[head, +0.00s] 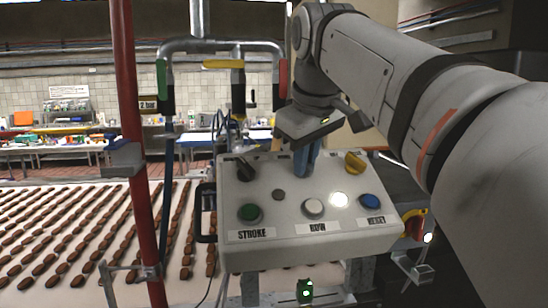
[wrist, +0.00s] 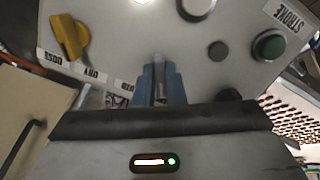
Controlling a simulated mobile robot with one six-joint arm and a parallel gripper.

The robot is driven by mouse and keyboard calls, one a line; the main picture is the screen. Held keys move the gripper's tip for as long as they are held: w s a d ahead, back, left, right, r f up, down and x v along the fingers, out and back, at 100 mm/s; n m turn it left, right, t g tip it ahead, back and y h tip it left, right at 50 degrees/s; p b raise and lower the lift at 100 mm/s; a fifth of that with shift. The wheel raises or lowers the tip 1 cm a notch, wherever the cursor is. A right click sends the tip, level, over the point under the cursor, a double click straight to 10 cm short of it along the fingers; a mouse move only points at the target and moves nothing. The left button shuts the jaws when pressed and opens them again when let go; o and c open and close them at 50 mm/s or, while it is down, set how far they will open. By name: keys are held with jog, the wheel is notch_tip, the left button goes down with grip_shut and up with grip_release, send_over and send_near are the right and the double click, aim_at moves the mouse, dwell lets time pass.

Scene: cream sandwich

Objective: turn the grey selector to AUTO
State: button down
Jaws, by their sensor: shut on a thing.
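My gripper's blue fingers (head: 306,160) reach down to the top row of the sloping control box (head: 232,205), between a dark knob and a yellow knob. In the wrist view my gripper (wrist: 159,82) is shut on the grey selector (wrist: 159,92), a narrow grey strip between the two blue fingers. Most of the selector is hidden by the fingers, so its pointing direction cannot be told. Small labels (wrist: 94,75) lie along the panel edge beside the fingers; I cannot surely read AUTO on them. In the head view the selector is hidden.
The yellow knob (head: 355,162) and dark knob (head: 245,168) flank the fingers. Green (head: 249,212), white (head: 313,207) and blue (head: 370,201) buttons and a lit lamp (head: 339,199) are nearer. A red post (head: 136,150) stands left, before a conveyor of brown pieces (head: 62,222).

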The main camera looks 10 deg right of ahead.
jog(key=shift+m, duration=0.4)
jog(key=m+p, duration=0.1)
jog(key=m, duration=0.9)
jog(key=shift+m+y, duration=0.4)
dwell(0.4)
jog(key=c, duration=1.5)
grip_release()
jog(key=shift+r, duration=0.1)
jog(key=v, duration=0.7)
jog(key=shift+s+r, duration=0.15)
jog(key=shift+r, duration=0.2)
